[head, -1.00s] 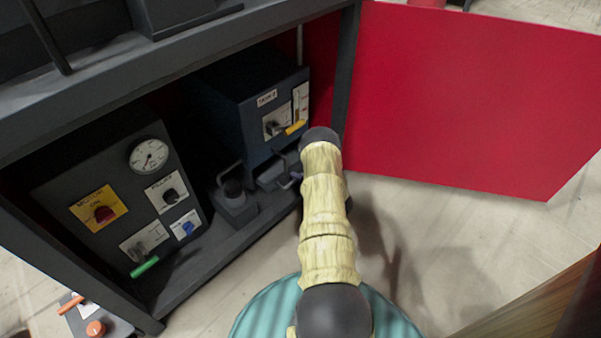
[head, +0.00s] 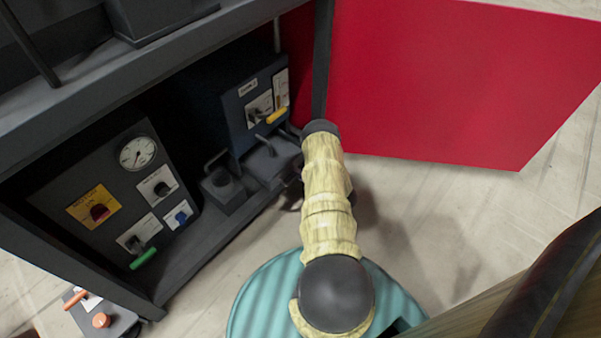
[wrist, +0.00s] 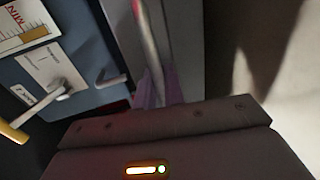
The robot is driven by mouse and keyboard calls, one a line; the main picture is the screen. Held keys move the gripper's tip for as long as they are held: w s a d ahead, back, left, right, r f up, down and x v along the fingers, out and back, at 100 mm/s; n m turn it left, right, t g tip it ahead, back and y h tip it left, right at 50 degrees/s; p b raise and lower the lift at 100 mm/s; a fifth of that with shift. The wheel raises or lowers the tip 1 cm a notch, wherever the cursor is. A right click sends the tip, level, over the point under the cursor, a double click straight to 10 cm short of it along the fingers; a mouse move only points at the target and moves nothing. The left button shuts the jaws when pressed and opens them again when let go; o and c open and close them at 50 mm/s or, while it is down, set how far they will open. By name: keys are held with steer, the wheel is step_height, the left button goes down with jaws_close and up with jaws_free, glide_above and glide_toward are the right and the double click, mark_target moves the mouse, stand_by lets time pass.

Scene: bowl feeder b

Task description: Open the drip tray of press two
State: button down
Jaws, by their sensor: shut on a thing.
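Press two, a dark blue box (head: 240,112) with a white label, sits on the lower shelf of the dark cabinet. The grey drip tray (head: 268,163) sticks out at its foot, partly behind my arm. In the wrist view, my gripper's purple fingers (wrist: 160,92) are closed around a grey bar (wrist: 146,40), which looks like the tray's handle. The same view shows the press's blue face (wrist: 90,50) at the left, with a grey lever (wrist: 50,98) on a white plate. In the head view the fingers are hidden at the end of my arm.
A second panel (head: 118,180) with a gauge, knobs and a green handle stands left. A dark block with a wire handle (head: 224,190) stands beside the tray. A red door (head: 440,85) hangs open at the right. The floor in front of it is clear.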

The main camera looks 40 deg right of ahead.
steer(key=c, duration=1.6)
jaws_free()
steer(key=shift+a+f, duration=0.1)
steer(key=shift+a, duration=0.1)
steer(key=shift+c, duration=0.2)
steer(key=shift+d, duration=0.1)
steer(key=p+v, duration=0.8)
steer(key=v, duration=0.9)
steer(key=shift+s, duration=0.15)
